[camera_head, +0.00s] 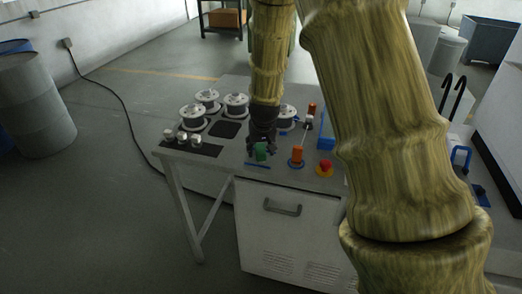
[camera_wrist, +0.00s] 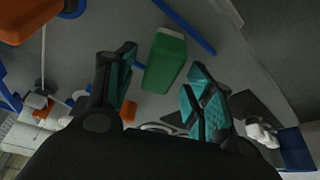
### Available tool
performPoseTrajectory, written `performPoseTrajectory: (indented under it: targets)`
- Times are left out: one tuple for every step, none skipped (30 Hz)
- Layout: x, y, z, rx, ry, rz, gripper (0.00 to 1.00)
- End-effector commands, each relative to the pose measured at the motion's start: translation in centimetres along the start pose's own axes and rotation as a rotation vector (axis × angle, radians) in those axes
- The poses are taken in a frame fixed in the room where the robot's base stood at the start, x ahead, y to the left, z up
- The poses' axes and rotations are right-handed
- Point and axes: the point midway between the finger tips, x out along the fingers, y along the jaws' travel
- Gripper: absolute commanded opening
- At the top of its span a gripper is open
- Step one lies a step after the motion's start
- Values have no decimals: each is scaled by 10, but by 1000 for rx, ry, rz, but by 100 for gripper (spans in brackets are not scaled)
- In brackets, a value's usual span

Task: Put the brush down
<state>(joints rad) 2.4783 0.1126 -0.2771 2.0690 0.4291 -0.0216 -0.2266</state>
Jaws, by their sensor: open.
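A small green block with a pale edge (camera_wrist: 165,62) stands or lies on the grey bench; it also shows in the head view (camera_head: 261,151). It may be the brush, but I cannot tell its bristles. My gripper (camera_head: 262,143) points down over the bench's front part. In the wrist view my gripper (camera_wrist: 163,72) has its two teal-padded fingers spread, with the green block between and just beyond their tips. No finger visibly presses on it. A thin blue strip (camera_head: 257,166) lies flat on the bench near the front edge, beside the green block.
Wire spools (camera_head: 193,116) stand at the back left of the bench (camera_head: 215,161), with small white pieces (camera_head: 182,137) before them. An orange piece (camera_head: 297,155), a red button (camera_head: 324,168) and a blue holder (camera_head: 326,142) stand to the right. The front edge is close.

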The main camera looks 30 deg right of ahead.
Motion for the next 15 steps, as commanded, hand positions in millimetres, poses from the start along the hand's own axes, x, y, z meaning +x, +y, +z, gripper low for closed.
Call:
performPoseTrajectory:
  targets:
    - [-7,-1,-1,-1,3,0,53]
    - [-11,-1,0,0,3,0,53]
    - [-16,0,0,0,3,-1,53]
    - [-21,-1,-1,0,3,-1,53]
    - [-24,-1,0,0,3,-1,53]
    - [-30,0,0,-1,2,0,53]
    - [-34,0,0,-1,3,0,53]
    - [-38,0,-1,-1,3,0,53]
    - [-43,0,0,-1,3,0,53]
    - [-48,0,-1,-1,4,0,53]
    - [-52,0,-1,-1,3,0,53]
    - [-57,0,0,-2,2,0,53]
    - [-62,0,0,-1,3,0,53]
    - [-66,0,0,-1,3,0,53]
    - [-71,0,0,0,2,0,53]
